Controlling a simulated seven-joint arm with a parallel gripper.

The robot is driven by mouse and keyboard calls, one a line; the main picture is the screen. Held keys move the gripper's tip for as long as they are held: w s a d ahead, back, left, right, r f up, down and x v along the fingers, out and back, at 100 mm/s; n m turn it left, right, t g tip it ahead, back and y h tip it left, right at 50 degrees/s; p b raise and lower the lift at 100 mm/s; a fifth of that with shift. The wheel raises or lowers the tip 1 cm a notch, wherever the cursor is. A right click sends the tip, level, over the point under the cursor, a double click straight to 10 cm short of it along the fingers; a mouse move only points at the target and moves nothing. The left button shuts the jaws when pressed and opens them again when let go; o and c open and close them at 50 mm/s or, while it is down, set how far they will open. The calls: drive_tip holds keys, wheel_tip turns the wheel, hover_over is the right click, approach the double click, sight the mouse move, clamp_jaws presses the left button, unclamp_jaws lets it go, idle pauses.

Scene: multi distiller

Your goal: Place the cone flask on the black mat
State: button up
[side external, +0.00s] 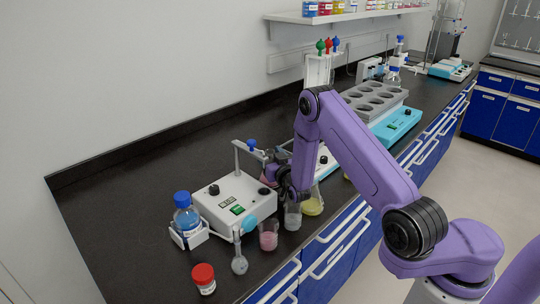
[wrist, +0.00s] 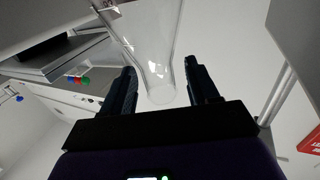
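In the wrist view a clear glass cone flask (wrist: 152,45) has its narrow neck between the two fingers of my gripper (wrist: 162,88). A gap shows between the neck and each finger, so the fingers look open around it. In the side view my gripper (side external: 285,178) is low over the bench, just right of the white stirrer device, and partly hides the glassware there. A flask with yellow liquid (side external: 313,204) stands just right of it. I cannot tell which flask in the side view is the one between the fingers. I cannot make out a separate black mat.
A white device (side external: 236,198) with a stand, a blue-capped bottle (side external: 186,216), a red-capped jar (side external: 204,280), a round flask (side external: 239,263), a pink beaker (side external: 268,237) and a clear beaker (side external: 292,217) crowd the front. The dark bench (side external: 130,165) behind is clear.

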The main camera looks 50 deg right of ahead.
drive_tip(key=shift+r, duration=0.2)
drive_tip(key=v, duration=0.5)
drive_tip(key=shift+s+a+f, duration=0.1)
drive_tip(key=shift+s, duration=0.1)
wheel_tip(320, 180, up, 7)
drive_tip(key=shift+w, duration=0.15)
